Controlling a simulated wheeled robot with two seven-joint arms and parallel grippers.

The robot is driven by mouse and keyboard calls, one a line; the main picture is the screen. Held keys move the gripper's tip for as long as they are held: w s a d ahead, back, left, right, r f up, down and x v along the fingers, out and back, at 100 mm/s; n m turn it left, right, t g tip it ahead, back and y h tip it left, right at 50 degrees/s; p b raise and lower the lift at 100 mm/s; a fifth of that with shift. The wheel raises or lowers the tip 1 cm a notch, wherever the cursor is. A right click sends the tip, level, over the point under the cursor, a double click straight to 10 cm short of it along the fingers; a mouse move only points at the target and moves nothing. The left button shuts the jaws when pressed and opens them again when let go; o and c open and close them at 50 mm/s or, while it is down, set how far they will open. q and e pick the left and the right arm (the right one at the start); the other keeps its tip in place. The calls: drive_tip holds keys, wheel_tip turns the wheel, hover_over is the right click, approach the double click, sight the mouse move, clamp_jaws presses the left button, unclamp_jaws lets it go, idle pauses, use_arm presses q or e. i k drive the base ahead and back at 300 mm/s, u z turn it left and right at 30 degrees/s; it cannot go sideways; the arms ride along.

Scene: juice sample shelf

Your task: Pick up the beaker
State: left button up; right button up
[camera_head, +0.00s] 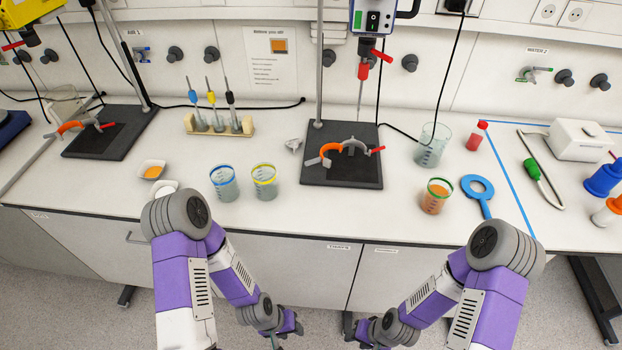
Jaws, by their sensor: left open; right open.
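Several beakers stand upright on the white bench, and I cannot tell which one the task means. A blue-rimmed beaker (224,185) and a yellow-rimmed beaker (265,183) stand side by side left of centre. A green-rimmed beaker (435,198) with orange liquid stands right of centre near the front edge. A larger clear beaker (432,148) stands behind it. My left gripper (284,334) and my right gripper (358,334) hang in front of the cabinets, below the bench top. Both are open, small in view, apart from all the beakers, with nothing seen in them.
A dark stand base (342,178) with an orange clamp stands mid-bench; another stand base (108,142) is at left.

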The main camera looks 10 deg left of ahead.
sight(263, 174)
drive_tip(key=z, duration=1.45)
drive_tip(key=k, duration=0.9)
drive_tip(key=u, duration=1.55)
drive_tip(key=i, duration=0.3)
drive_tip(key=z, duration=0.05)
